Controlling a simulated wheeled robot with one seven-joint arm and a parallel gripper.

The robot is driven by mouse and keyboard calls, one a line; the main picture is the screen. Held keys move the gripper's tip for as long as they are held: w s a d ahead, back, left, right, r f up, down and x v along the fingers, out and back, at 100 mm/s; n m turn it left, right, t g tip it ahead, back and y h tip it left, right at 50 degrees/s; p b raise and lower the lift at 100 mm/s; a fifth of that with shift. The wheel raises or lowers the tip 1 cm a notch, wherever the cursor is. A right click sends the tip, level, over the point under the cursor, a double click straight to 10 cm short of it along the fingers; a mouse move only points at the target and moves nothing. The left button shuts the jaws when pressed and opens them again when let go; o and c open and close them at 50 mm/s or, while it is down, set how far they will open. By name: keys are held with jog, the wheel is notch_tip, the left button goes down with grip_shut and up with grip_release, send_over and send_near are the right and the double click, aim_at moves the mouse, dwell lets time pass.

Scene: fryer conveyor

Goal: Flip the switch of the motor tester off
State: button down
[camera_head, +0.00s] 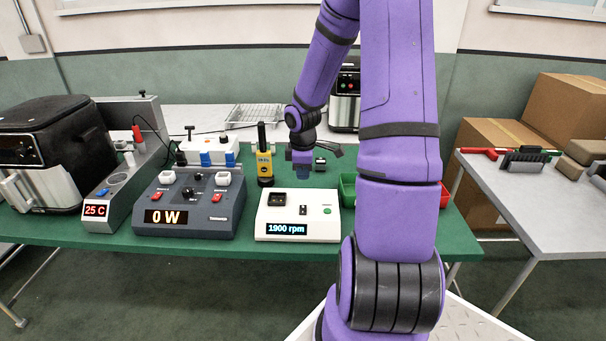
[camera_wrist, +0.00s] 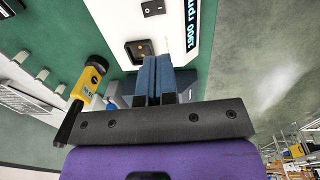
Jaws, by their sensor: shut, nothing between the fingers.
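The motor tester (camera_head: 262,222) is a white box near the front of the green table, and its display reads 1900 rpm. It has a small black switch (camera_head: 303,210) in the middle of its top, a dark square socket and a green button. The tester (camera_wrist: 172,28) also fills the upper middle of the wrist view, with the switch (camera_wrist: 153,8) near the top edge. My gripper (camera_head: 301,170) is behind the tester. Its blue fingers (camera_wrist: 153,62) are shut, empty, beside the socket and apart from the switch. Whether they touch the tester is unclear.
A dark power unit (camera_head: 185,222) reading 0 W stands left of the tester. A yellow handheld device (camera_head: 265,164) stands behind it. A green bin (camera_head: 347,190) is to the right. Farther left are a grey 25 C station (camera_head: 98,211) and an air fryer (camera_head: 50,185).

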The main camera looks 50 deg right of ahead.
aim_at(302, 208)
jog(key=shift+w, duration=0.1)
jog(key=shift+w+d, duration=0.35)
jog(key=shift+w, duration=0.3)
jog(key=f, duration=0.4)
jog(key=d+f, duration=0.1)
jog(key=f, duration=0.4)
jog(key=w+f, duration=0.1)
jog(key=f, duration=0.3)
jog(key=shift+d+f, duration=0.2)
jog(key=shift+f, duration=0.2)
jog(key=shift+f, duration=0.35)
jog(key=shift+s, duration=0.1)
